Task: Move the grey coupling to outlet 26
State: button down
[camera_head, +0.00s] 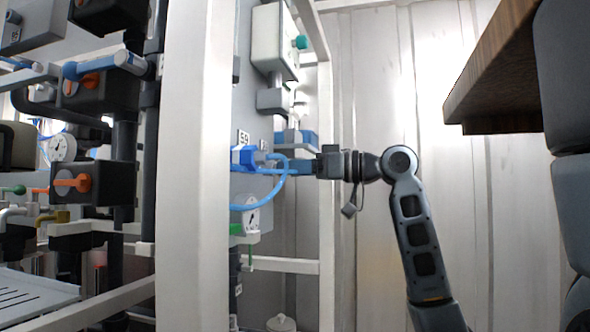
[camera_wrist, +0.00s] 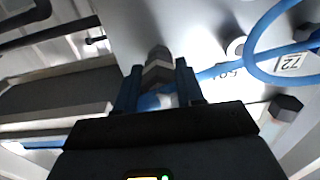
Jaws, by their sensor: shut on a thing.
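My gripper (camera_head: 300,167) reaches left into the frame beside a grey panel in the head view. In the wrist view my gripper's two dark fingers (camera_wrist: 156,82) are closed around the grey coupling (camera_wrist: 157,65). The coupling's grey faceted end points away from the gripper, and a pale blue part shows between the fingers. A blue hose (camera_wrist: 215,70) runs right from beside the coupling. In the head view the coupling is too small to tell from the fingers. I cannot read the number 26 in either view.
The blue hose loops (camera_head: 283,188) near a blue fitting (camera_head: 242,157). A dark hexagonal fitting (camera_wrist: 287,107) and a tilted label (camera_wrist: 291,63) are on the pale surface in the wrist view. A white upright post (camera_head: 195,170) hides part of the panel. A wooden board edge (camera_head: 490,75) hangs upper right.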

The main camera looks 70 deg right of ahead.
jog(key=shift+w, duration=0.5)
jog(key=c, duration=0.6)
grip_release()
jog(key=shift+s, duration=0.1)
jog(key=s, duration=0.2)
jog(key=s+b, duration=0.1)
jog(key=s, duration=0.2)
jog(key=s+b, duration=0.1)
jog(key=s, duration=0.1)
jog(key=shift+s+d, duration=0.25)
